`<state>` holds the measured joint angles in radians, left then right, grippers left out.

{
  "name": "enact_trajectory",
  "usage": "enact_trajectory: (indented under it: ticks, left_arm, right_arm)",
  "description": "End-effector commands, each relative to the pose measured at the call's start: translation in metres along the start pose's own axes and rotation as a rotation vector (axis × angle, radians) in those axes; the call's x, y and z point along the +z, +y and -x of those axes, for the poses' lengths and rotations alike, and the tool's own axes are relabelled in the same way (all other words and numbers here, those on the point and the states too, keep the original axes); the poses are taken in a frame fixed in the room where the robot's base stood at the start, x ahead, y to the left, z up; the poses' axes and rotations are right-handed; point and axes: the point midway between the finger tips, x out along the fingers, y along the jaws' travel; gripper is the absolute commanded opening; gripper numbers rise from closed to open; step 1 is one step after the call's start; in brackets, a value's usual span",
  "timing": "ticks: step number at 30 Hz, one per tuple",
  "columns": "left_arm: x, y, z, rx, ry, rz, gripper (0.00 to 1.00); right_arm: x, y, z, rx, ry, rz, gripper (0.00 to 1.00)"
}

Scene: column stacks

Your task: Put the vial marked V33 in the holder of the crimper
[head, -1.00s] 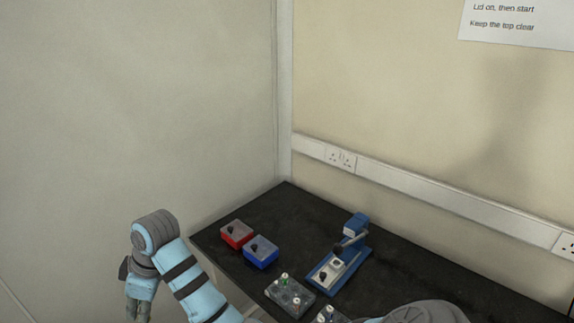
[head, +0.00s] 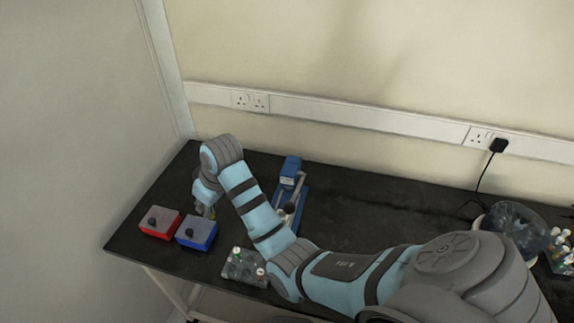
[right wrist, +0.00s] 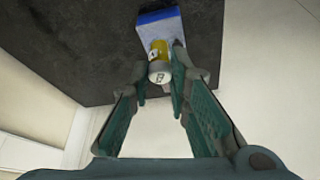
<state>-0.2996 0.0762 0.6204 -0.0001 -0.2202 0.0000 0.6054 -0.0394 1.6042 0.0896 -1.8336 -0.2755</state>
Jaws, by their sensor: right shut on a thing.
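My right gripper (head: 208,211) hangs low over the bench just behind the blue box. In the right wrist view its fingers (right wrist: 160,82) are shut on a vial (right wrist: 159,50) with yellow contents and a pale cap. A dark mark shows on the cap, too small to read, so I cannot tell if it is V33. The blue crimper (head: 291,172) with its lever stands right of the gripper. My right forearm hides part of its base, and its holder is not clear. My left gripper is not in view.
A grey rack (head: 240,267) with vials lies partly behind my arm. A round transparent-topped device (head: 514,226) and another rack (head: 562,254) stand right.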

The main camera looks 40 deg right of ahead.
Motion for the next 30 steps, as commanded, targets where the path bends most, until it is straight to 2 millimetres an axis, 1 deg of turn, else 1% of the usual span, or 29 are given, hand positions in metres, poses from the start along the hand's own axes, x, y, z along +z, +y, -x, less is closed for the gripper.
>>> enact_trajectory:
  ticks: [1, 2, 3, 5, 6, 9, 12, 13, 16, 20, 30]
  left_arm:
    - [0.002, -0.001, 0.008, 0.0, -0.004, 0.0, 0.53]
    - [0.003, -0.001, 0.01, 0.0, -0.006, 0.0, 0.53]
    - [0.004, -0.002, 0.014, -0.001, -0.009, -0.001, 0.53]
    - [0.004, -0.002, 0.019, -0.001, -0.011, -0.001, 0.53]
    - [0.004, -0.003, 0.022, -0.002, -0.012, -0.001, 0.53]
    - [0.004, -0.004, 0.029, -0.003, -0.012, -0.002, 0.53]
    - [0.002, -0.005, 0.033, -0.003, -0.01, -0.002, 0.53]
    - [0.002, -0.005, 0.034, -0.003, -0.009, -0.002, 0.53]
    - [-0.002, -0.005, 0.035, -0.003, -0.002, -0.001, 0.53]
    - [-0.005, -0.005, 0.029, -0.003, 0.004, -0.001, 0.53]
    - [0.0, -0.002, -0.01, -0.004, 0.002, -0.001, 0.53]
  right_arm:
    - [0.009, 0.017, -0.004, 0.056, -0.006, -0.124, 0.03]
    - [0.015, 0.028, -0.008, 0.095, -0.005, -0.217, 0.03]
    - [0.025, 0.045, -0.013, 0.152, -0.006, -0.346, 0.03]
    - [0.04, 0.07, -0.021, 0.238, -0.006, -0.546, 0.03]
    - [0.051, 0.087, -0.025, 0.294, -0.005, -0.677, 0.03]
    - [0.078, 0.126, -0.031, 0.418, -0.003, -0.971, 0.03]
    - [0.099, 0.153, -0.034, 0.504, -0.002, -1.182, 0.03]
    - [0.104, 0.16, -0.034, 0.522, -0.002, -1.227, 0.03]
    - [0.115, 0.172, -0.036, 0.56, -0.001, -1.327, 0.03]
    - [0.12, 0.175, -0.042, 0.571, 0.0, -1.362, 0.03]
    - [0.132, 0.174, -0.072, 0.568, -0.001, -1.358, 0.03]
